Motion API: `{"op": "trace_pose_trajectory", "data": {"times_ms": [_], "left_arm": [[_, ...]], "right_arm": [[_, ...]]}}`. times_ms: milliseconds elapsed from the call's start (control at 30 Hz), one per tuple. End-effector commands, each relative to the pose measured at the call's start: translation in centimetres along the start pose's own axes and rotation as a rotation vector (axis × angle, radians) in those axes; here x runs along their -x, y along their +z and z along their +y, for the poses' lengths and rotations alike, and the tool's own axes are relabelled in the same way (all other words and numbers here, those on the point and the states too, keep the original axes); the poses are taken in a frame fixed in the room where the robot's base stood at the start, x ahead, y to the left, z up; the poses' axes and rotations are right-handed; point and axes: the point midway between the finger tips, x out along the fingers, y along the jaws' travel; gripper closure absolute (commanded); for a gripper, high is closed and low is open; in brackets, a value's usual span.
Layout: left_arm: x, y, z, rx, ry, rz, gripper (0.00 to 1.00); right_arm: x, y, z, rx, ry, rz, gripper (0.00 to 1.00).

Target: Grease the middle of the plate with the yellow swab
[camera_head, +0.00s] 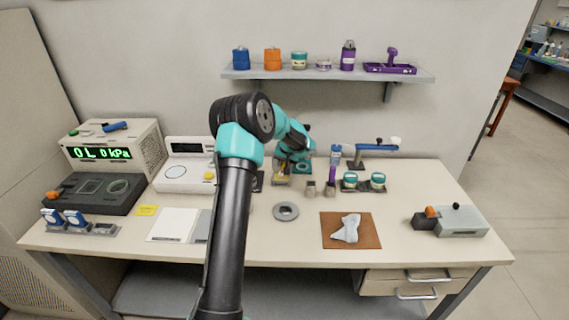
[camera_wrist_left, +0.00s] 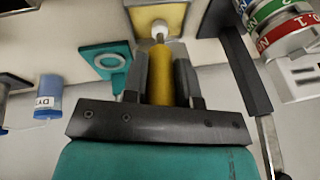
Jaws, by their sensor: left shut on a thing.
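My left gripper (camera_wrist_left: 160,85) is shut on the yellow swab (camera_wrist_left: 160,72), which lies lengthwise between its two dark fingers. My right gripper is not in view.
A teal block with a pale ring (camera_wrist_left: 112,62) sits beside the yellow block. Teal-lidded jars (camera_head: 378,180) stand to the right. A white cloth (camera_head: 346,228) lies on a brown mat (camera_head: 366,236). Instruments fill the left side. The bench front between disc and mat is clear.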

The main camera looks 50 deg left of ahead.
Motion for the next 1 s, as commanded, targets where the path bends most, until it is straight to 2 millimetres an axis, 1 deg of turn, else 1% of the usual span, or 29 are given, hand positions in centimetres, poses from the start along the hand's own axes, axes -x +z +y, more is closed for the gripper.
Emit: {"op": "trace_pose_trajectory", "data": {"times_ms": [567, 1000], "left_arm": [[0.1, 0.0, 0.0, 0.0, 0.0, -0.001, 0.97], [2.5, -0.7, -0.6, 0.0, 0.001, 0.001, 0.97]], "right_arm": [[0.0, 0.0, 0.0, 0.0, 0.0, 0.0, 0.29], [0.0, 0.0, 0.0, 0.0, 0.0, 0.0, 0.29]]}}
